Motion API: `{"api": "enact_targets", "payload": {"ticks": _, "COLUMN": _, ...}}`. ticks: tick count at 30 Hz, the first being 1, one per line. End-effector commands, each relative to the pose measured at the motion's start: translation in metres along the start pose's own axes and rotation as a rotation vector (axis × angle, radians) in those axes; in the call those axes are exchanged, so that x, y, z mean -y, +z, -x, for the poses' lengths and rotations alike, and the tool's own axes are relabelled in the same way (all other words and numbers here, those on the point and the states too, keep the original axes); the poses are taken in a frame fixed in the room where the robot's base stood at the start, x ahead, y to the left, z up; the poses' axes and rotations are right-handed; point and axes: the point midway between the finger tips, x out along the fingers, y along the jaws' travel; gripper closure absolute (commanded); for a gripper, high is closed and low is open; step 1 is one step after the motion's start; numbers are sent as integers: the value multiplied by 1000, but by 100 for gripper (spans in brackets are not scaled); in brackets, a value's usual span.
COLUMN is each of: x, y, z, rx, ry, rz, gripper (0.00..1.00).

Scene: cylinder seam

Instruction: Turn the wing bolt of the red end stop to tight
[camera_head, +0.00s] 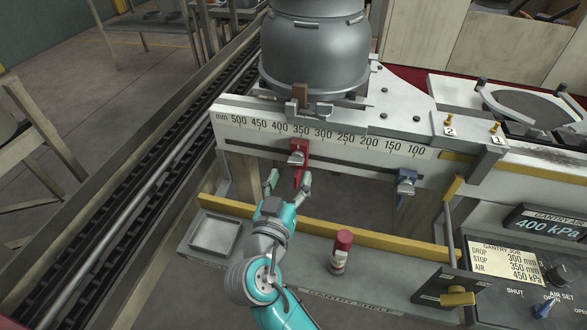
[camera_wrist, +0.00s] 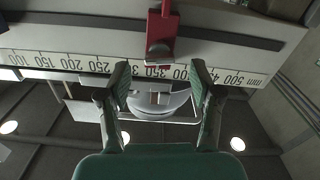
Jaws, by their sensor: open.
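The red end stop (camera_head: 299,167) hangs on the front of the millimetre scale (camera_head: 330,135), close to the 350 mark. Its grey wing bolt (camera_head: 296,157) sits on its front face. In the wrist view the red stop (camera_wrist: 162,28) is at the top centre and the wing bolt (camera_wrist: 160,52) is at its lower end. My gripper (camera_head: 288,181) is open and empty, just below and in front of the stop. In the wrist view its fingertips (camera_wrist: 161,74) stand wide on either side of the bolt's line, apart from it. I cannot tell how tight the bolt is.
A blue stop (camera_head: 405,184) hangs further right on the scale. A large grey vessel (camera_head: 315,50) stands above. A red-capped bottle (camera_head: 341,252) and a shallow tray (camera_head: 215,234) are on the shelf below. A card (camera_head: 506,266) reads STOP 350 mm.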

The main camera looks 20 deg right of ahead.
Motion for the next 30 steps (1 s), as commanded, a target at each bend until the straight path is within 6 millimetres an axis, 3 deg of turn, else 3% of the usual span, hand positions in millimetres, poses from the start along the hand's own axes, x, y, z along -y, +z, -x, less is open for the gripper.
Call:
{"api": "enact_targets", "payload": {"ticks": 6, "x": 1, "y": 0, "z": 42, "rx": 0, "ry": -5, "rz": 0, "gripper": 35}}
{"api": "enact_targets", "payload": {"ticks": 12, "x": 1, "y": 0, "z": 68, "rx": 0, "ry": -3, "rz": 0, "gripper": 35}}
{"api": "enact_targets", "payload": {"ticks": 18, "x": 0, "y": 0, "z": 78, "rx": 0, "ry": -1, "rz": -1, "gripper": 35}}
{"api": "enact_targets", "payload": {"ticks": 30, "x": 0, "y": 0, "z": 79, "rx": 0, "ry": 0, "rz": -1, "gripper": 35}}
